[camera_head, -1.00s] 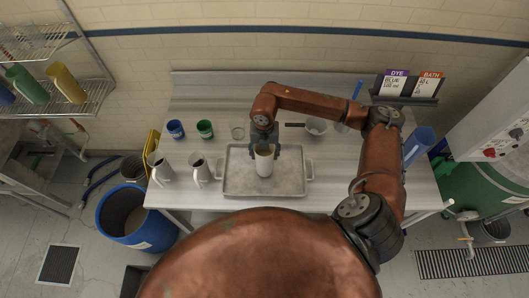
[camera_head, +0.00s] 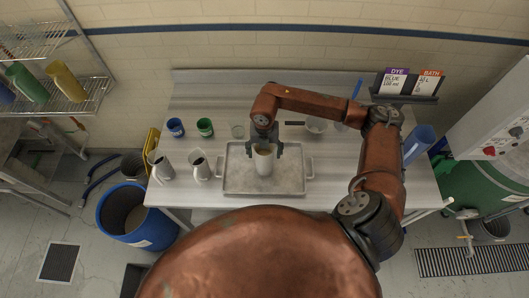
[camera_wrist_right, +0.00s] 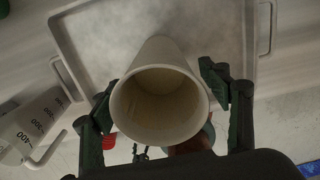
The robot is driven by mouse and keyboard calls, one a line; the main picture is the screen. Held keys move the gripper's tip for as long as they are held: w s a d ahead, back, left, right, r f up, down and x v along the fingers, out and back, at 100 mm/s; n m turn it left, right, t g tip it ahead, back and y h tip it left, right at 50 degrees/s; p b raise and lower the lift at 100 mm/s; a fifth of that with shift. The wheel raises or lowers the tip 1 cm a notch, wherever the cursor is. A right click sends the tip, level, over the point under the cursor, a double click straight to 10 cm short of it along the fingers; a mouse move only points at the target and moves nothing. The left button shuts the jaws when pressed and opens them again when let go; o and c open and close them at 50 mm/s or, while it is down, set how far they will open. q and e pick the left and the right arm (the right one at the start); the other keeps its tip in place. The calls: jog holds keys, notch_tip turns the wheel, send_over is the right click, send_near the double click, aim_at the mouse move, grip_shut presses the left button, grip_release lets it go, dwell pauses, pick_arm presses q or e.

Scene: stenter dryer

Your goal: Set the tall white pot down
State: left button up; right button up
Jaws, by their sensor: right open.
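The tall white pot (camera_head: 263,162) stands upright on the metal tray (camera_head: 238,188) in the middle of the table. In the right wrist view its open round rim (camera_wrist_right: 160,104) faces the camera and its inside looks empty. My right gripper (camera_head: 264,153) is at the pot, with one finger on each side of its upper part. In the wrist view the right gripper (camera_wrist_right: 163,100) is open, with a gap between the pot and the right-hand finger; the left-hand finger is close to the rim. My left gripper is not in view.
Two white measuring jugs (camera_head: 199,166) stand left of the tray. A blue cup (camera_head: 176,128), a green cup (camera_head: 205,128) and a glass beaker (camera_head: 238,132) stand behind. The tray around the pot is clear.

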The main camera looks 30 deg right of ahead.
notch_tip(320, 180, up, 12)
jog(key=b, duration=0.2)
jog(key=shift+r+b, duration=0.15)
jog(key=shift+b, duration=0.2)
dwell(0.4)
